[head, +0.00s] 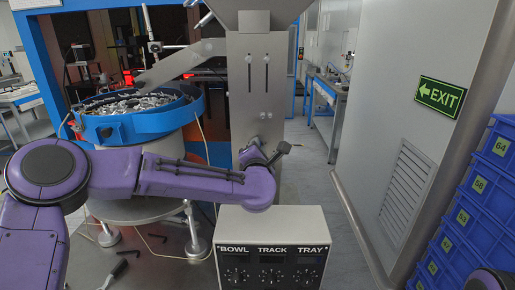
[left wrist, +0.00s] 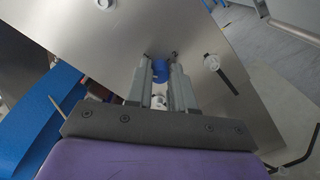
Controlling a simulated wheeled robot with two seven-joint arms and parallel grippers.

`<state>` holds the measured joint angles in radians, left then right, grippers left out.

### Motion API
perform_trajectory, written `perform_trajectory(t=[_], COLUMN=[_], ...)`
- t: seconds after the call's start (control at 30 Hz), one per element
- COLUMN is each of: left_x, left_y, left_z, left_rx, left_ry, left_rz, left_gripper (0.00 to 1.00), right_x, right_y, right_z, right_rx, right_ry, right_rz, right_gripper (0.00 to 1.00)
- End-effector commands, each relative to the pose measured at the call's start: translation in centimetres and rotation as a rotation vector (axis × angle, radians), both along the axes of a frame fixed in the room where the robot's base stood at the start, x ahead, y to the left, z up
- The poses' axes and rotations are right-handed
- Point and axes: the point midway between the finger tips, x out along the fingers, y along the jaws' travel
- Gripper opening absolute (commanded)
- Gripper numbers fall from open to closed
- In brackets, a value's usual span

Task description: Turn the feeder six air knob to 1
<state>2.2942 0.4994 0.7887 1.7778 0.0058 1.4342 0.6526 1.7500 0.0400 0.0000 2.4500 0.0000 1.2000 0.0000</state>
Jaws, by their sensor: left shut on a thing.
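A small blue knob (left wrist: 160,66) sits on a grey steel panel (left wrist: 130,30) in the left wrist view. My left gripper (left wrist: 161,78) is shut on this knob, with one finger on each side of it. A small white part (left wrist: 158,101) shows between the fingers, nearer the palm. In the head view my purple left arm reaches across to the front of the steel column (head: 256,85); the wrist hides the knob there. No feeder number or knob scale is readable. My right gripper is not in view.
A control box (head: 271,223) marked BOWL, TRACK and TRAY, with black knobs, stands below my left wrist. A blue-rimmed bowl feeder (head: 140,126) full of parts stands left. Blue crates (head: 470,215) are stacked right. A pale round fitting (left wrist: 212,62) sits beside the gripped knob.

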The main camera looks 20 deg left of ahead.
Motion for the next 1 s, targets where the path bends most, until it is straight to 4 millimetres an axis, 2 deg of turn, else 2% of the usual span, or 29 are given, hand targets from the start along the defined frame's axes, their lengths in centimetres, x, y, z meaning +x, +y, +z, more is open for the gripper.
perform_trajectory(t=[0.5,1.0], left_x=[0.0,0.0], left_y=[-0.1,-0.1], left_z=[0.0,-0.2], left_rx=[0.418,0.576], left_ry=[0.119,0.165], left_rz=[-0.002,-0.002], left_gripper=[0.0,0.0], right_x=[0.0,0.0], right_y=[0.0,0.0], right_z=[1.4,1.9], right_rx=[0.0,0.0], right_ry=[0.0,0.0], right_rz=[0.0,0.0], right_gripper=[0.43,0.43])
